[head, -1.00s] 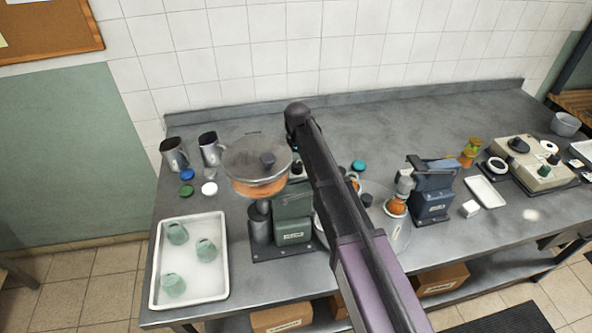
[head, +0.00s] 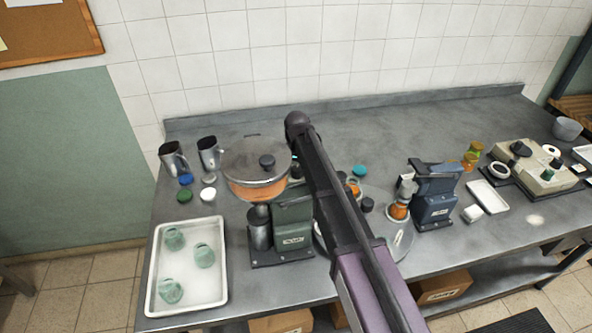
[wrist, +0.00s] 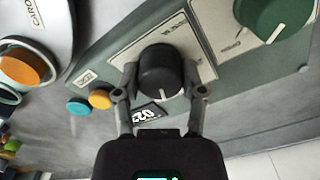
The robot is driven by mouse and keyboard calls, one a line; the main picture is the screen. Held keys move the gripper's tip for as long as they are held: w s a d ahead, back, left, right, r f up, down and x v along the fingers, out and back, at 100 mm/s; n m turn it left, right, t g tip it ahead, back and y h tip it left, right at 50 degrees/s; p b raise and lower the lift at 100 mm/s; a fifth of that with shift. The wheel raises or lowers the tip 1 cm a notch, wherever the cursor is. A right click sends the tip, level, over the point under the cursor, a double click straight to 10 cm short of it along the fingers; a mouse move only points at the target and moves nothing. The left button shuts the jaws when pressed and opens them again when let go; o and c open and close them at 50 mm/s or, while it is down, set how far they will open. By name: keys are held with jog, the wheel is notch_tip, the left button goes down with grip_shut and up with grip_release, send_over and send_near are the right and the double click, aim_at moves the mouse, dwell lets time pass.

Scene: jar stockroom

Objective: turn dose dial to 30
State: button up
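In the wrist view, a black round dial (wrist: 161,70) with a white pointer mark sits on a pale plate on a grey-green panel (wrist: 107,45). The plate's lettering is upside down and too small to read surely. My gripper (wrist: 160,82) has one finger on each side of this dial, and both fingertips appear to touch it. A dark tag with white digits, partly covered by my gripper, lies below the dial. In the head view, the green machine (head: 293,225) stands left of my arm; my gripper is hidden there.
A larger green dial (wrist: 272,15) sits right of the black one. Blue (wrist: 79,106) and orange (wrist: 100,98) round pieces lie left. In the head view, a white tray (head: 158,272) holds green pieces, and a blue machine (head: 436,195) stands right. The bench's back is clear.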

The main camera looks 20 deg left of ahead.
jog(key=shift+c, duration=0.9)
jog(key=shift+n, duration=0.3)
jog(key=n, duration=0.7)
jog(key=o, duration=1.1)
jog(key=shift+o, duration=0.2)
